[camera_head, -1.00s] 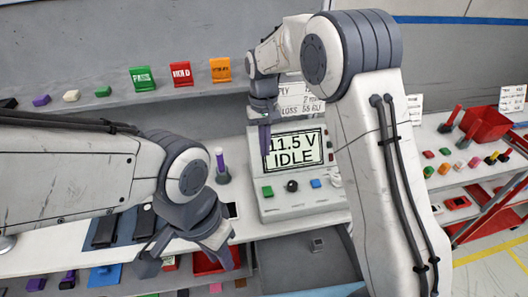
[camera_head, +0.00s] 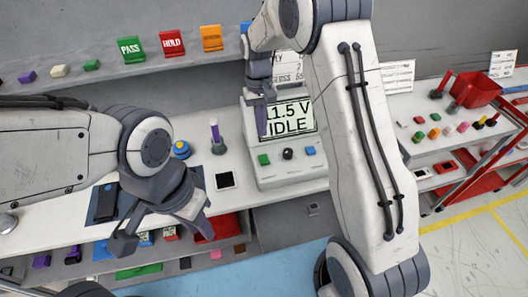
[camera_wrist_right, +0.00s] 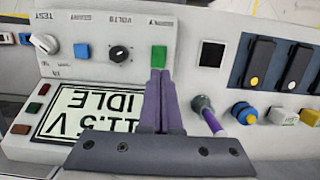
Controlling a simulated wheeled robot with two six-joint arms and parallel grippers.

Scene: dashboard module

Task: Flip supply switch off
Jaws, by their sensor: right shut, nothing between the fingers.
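The grey supply unit (camera_head: 290,175) stands on the bench, its screen (camera_head: 292,120) reading 11.5 V IDLE. Its sloped front has a green switch (camera_head: 264,160), a black knob (camera_head: 287,154) and a blue button (camera_head: 310,150). My right gripper (camera_head: 261,130) is shut and empty, pointing down in front of the screen's left part. In the right wrist view the shut fingers (camera_wrist_right: 160,78) appear just short of the green switch (camera_wrist_right: 158,57); contact cannot be told. The white TEST knob (camera_wrist_right: 45,44) shows there too. My left gripper (camera_head: 165,238) is open and empty, low at the left.
A purple-handled tool (camera_head: 216,136) in a round base, a blue dome button (camera_head: 181,149) and a black-screened block (camera_head: 225,180) stand left of the unit. A shelf with PASS and HOLD signs (camera_head: 172,44) runs behind. A red bin (camera_head: 475,88) is on the right.

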